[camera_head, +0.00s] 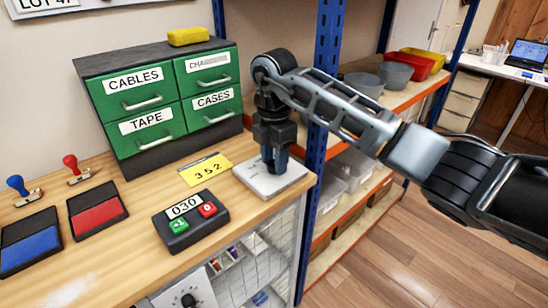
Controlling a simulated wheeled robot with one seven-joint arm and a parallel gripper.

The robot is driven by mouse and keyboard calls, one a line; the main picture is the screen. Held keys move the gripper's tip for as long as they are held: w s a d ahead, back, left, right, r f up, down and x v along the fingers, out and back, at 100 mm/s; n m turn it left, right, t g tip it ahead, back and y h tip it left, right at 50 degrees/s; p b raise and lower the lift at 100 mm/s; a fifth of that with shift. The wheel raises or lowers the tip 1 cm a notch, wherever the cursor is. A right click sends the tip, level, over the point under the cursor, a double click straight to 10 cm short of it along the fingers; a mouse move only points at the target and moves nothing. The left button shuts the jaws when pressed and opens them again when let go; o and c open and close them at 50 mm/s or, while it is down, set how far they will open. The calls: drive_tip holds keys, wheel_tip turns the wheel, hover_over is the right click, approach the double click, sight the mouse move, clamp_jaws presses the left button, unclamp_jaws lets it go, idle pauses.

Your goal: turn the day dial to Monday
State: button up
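My gripper (270,165) points straight down over a flat white block (288,182) at the right end of the wooden bench. Its fingers hide the middle of the block, so I cannot tell whether a knob is between them or whether they are open. No day names are readable on the block. Another dial, a dark round knob (188,299) on a pale panel, shows below the bench edge, cut off by the bottom of the picture. Its marks are too small to read.
A green drawer cabinet (160,95) with a yellow block (188,36) on top stands behind. A yellow card (205,169) reads 352. A dark counter (187,240) shows 030. Ink pads (97,208) and stamps lie left. A blue post (327,75) stands close right of my gripper.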

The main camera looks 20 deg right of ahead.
drive_tip(key=c, duration=0.7)
